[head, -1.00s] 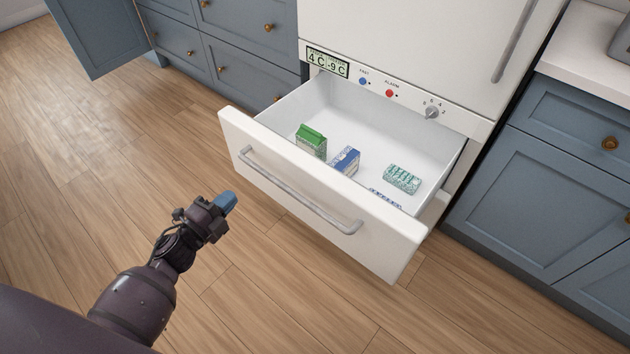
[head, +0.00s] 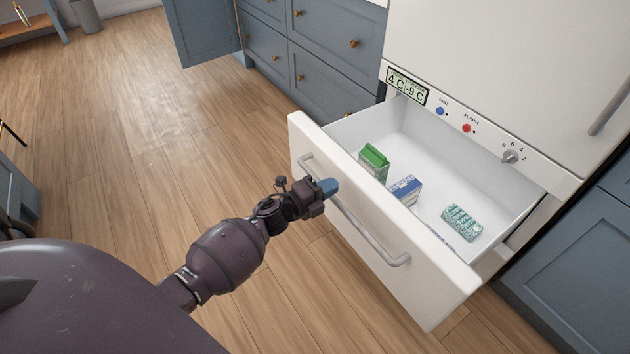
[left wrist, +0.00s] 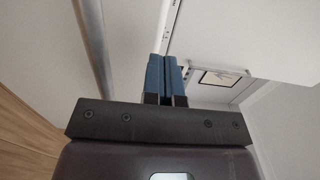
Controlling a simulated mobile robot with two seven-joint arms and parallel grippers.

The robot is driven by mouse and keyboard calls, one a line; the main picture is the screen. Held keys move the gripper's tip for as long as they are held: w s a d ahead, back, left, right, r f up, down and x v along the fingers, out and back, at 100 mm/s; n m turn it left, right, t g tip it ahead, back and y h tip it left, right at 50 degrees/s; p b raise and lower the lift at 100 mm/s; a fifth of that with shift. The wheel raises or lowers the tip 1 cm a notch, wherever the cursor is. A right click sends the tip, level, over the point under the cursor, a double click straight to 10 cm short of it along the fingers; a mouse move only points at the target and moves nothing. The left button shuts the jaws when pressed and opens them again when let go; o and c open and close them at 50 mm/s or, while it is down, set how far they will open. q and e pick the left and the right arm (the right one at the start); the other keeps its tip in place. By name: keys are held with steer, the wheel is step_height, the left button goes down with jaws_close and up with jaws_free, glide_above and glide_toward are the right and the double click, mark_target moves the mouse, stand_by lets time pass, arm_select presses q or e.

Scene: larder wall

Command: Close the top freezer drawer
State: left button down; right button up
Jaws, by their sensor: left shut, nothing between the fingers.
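The top freezer drawer (head: 375,240) is pulled well out below the white fridge door, with a grey bar handle (head: 372,232) across its front. Inside it lie a green carton (head: 373,162), a blue and white box (head: 405,190) and a teal patterned packet (head: 462,222). My left gripper (head: 328,187) is shut and empty, at the drawer front near the handle's left part; I cannot tell whether it touches. In the left wrist view the shut blue fingers (left wrist: 166,78) point toward the white drawer front, with the handle bar (left wrist: 92,45) to their left. My right gripper is not in view.
A control strip with a temperature display (head: 407,87), coloured buttons and a knob (head: 510,156) sits above the drawer. Blue cabinets (head: 325,60) stand to the left and right, and one cabinet door (head: 203,35) stands open. The wooden floor before the drawer is clear.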

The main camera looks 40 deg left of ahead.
mark_target(349, 177)
arm_select(q)
steer(key=x, duration=0.3)
steer(key=shift+f, duration=0.1)
steer(key=shift+w+d, duration=0.15)
steer(key=shift+w, duration=0.2)
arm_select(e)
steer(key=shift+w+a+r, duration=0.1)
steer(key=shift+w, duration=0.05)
arm_select(q)
steer(key=shift+w+b, duration=0.15)
steer(key=shift+b, duration=0.15)
